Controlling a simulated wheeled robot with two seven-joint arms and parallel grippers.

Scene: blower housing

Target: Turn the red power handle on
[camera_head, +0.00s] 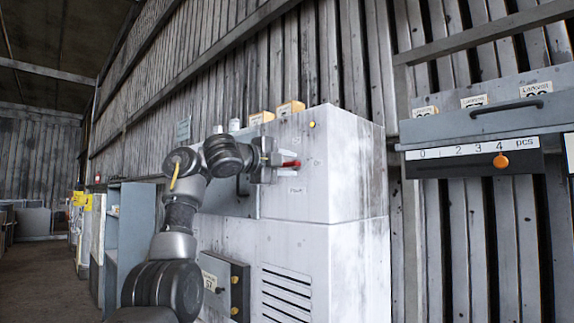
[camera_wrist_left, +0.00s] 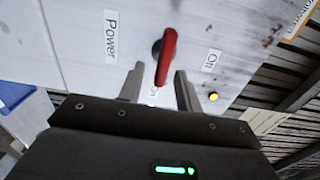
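The red power handle (camera_head: 292,164) sits on the front of a white cabinet (camera_head: 330,190) in the head view. In the left wrist view the handle (camera_wrist_left: 167,52) is a red lever on a dark pivot, and its free end points toward my gripper. A "Power" label (camera_wrist_left: 111,37) is on its left and a short label (camera_wrist_left: 211,60) on its right. Another small label lies partly hidden between the fingers. My left gripper (camera_wrist_left: 159,72) is open, with one finger on each side of the lever's free end. Gaps show on both sides. My right gripper is not in view.
An amber lamp (camera_head: 312,124) is on the cabinet's upper front. Yellow boxes (camera_head: 291,107) stand on top. The floor (camera_head: 50,275) at left is open.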

